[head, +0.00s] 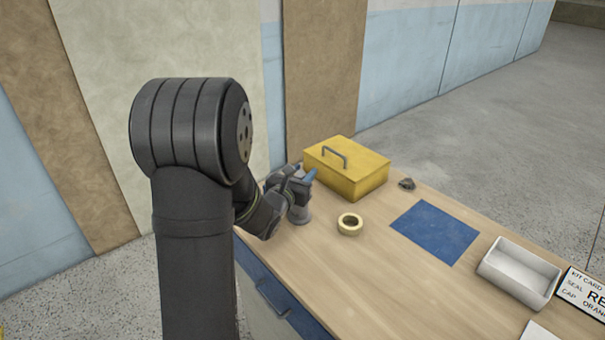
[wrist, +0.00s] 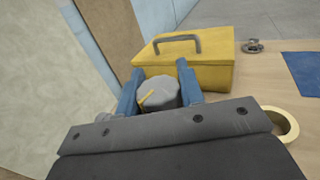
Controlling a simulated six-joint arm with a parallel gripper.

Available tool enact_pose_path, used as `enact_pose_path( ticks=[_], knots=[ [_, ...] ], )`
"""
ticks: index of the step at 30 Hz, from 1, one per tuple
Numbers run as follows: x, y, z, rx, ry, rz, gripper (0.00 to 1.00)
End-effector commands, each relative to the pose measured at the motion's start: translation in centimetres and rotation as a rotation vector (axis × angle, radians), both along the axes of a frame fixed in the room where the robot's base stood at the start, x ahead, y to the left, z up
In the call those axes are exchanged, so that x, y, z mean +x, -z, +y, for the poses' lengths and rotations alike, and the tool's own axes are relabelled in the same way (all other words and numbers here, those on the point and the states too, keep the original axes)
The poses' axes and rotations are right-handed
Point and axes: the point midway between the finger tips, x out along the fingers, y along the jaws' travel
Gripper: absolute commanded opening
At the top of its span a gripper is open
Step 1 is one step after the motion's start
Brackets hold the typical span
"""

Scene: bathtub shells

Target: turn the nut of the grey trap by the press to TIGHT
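The grey trap (head: 300,214) stands upright on the bench by the near left corner of the yellow box, partly hidden by my gripper. Its grey round nut (wrist: 163,90) shows in the wrist view with a yellow pointer line running toward the lower left. My gripper (head: 304,175) is over the trap's top. In the wrist view its blue fingers (wrist: 160,70) lie on the left and right of the nut, with no clear gap on either side, so it looks shut on the nut. No TIGHT mark can be read, and I cannot make out a press.
A yellow box (head: 347,168) with a handle stands close behind the trap. A tape roll (head: 350,224) lies to the right. Farther right are a small grey metal piece (head: 407,184), a blue mat (head: 434,232), a white tray (head: 519,272) and a kit card (head: 587,293).

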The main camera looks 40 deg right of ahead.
Motion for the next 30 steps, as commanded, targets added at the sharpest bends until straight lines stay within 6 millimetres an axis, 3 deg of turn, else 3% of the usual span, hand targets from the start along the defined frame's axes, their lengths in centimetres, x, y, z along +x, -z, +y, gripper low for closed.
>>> enact_pose_path(
  ticks=[1,3,11,16,30],
  knots=[
    [0.0,-0.1,0.0,-0.001,0.000,0.000,0.45],
    [0.0,-0.1,0.0,-0.001,0.000,0.000,0.56],
    [0.0,0.0,0.0,0.000,0.000,0.000,0.56],
    [-0.5,-0.1,1.3,0.000,-0.001,0.000,0.56],
    [-4.7,-0.1,11.4,0.000,-0.003,0.000,0.56]
  ],
)
